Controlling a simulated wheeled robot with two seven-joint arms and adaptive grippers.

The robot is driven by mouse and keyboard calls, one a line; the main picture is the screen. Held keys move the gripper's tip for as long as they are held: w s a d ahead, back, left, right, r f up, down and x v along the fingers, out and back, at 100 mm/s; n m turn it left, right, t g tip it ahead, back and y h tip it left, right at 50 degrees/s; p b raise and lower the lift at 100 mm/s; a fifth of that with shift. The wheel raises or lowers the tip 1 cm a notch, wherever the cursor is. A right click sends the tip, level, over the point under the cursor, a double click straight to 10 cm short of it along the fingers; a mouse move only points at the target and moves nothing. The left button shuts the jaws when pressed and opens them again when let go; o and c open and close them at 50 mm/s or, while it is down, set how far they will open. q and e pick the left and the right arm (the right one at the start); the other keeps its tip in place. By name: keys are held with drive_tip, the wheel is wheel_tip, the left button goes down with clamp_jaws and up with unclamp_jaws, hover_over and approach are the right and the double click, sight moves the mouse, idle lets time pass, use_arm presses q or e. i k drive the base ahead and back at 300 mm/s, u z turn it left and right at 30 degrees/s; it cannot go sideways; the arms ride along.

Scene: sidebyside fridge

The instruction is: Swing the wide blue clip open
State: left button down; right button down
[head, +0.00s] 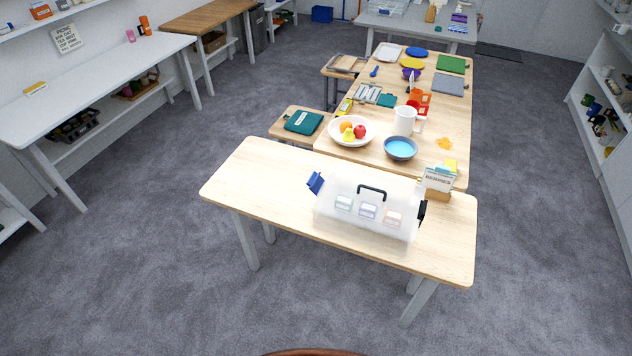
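A translucent white box (350,226) stands on the near wooden table, with a black handle (372,191) on top. Through its front wall show three small blocks, greenish, bluish and pinkish. The wide blue clip (315,183) is at the box's upper left end and sticks out from it at a slant. The view is too small to tell whether it still catches on the lid. A black clip (422,210) is at the right end. Neither of my grippers is in view.
The near table (250,180) is bare left of the box. A labelled card holder (438,183) stands close behind its right end. Behind is a longer table with a fruit bowl (351,130), a blue bowl (400,148) and a white pitcher (404,120). The floor in front is clear.

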sight(315, 180)
drive_tip(key=z, duration=0.35)
drive_tip(key=i, duration=1.5)
drive_tip(key=u, duration=0.4)
